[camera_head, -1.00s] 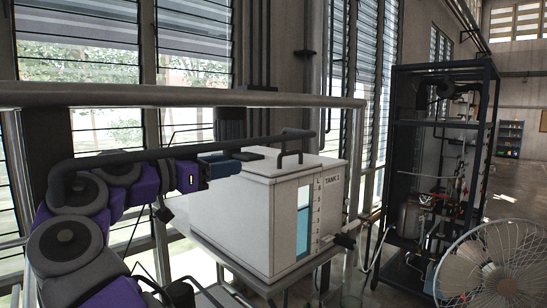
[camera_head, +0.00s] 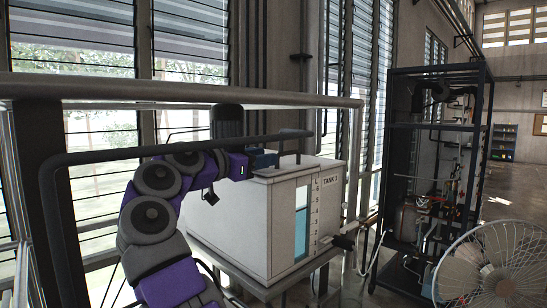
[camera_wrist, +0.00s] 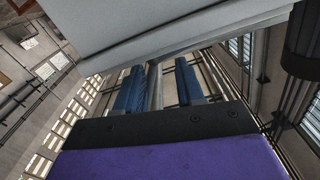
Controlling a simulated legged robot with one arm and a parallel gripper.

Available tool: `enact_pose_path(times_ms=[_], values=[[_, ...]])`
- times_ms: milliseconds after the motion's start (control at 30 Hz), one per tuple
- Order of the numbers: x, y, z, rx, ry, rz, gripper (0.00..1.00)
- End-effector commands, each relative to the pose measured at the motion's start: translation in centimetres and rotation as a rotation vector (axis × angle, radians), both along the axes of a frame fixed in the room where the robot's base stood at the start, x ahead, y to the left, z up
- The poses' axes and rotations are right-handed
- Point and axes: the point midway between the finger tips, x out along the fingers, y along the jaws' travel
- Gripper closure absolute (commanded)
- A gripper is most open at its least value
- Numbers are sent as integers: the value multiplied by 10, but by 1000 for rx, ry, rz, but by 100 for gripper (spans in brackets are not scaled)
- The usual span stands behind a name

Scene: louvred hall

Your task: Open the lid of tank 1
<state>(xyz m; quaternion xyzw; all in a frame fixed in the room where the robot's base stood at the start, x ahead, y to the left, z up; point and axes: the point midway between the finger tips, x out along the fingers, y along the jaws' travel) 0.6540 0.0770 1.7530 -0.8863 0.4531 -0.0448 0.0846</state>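Tank 1 (camera_head: 228,215) is a white box with a level window and a "TANK 1" label, standing on a metal stand. Its pale lid (camera_head: 305,167) covers the top, partly hidden by my arm and a dark bar; I cannot tell whether it is slightly raised. My gripper (camera_head: 267,160) is at the lid's left part, close to the edge. In the wrist view, its two blue fingers (camera_wrist: 160,88) are apart with nothing clearly held between them. A pale panel (camera_wrist: 180,30) of the tank or lid fills the top of that view, very close to the fingers.
A grey rail (camera_head: 200,94) and a dark bar (camera_head: 95,157) cross in front of the tank. A dark rack (camera_head: 437,130) with equipment stands to the right. A fan (camera_head: 490,265) is at the lower right. Louvred windows (camera_head: 95,125) line the back.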

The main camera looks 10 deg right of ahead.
Motion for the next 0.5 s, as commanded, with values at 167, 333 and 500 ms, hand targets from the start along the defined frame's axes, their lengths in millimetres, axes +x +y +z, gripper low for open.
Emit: enact_pose_path(times_ms=[167,333,500], values=[[17,-28,2,3,1,-1,62],[24,-38,2,3,1,-2,62],[25,-34,1,-1,-1,0,62]])
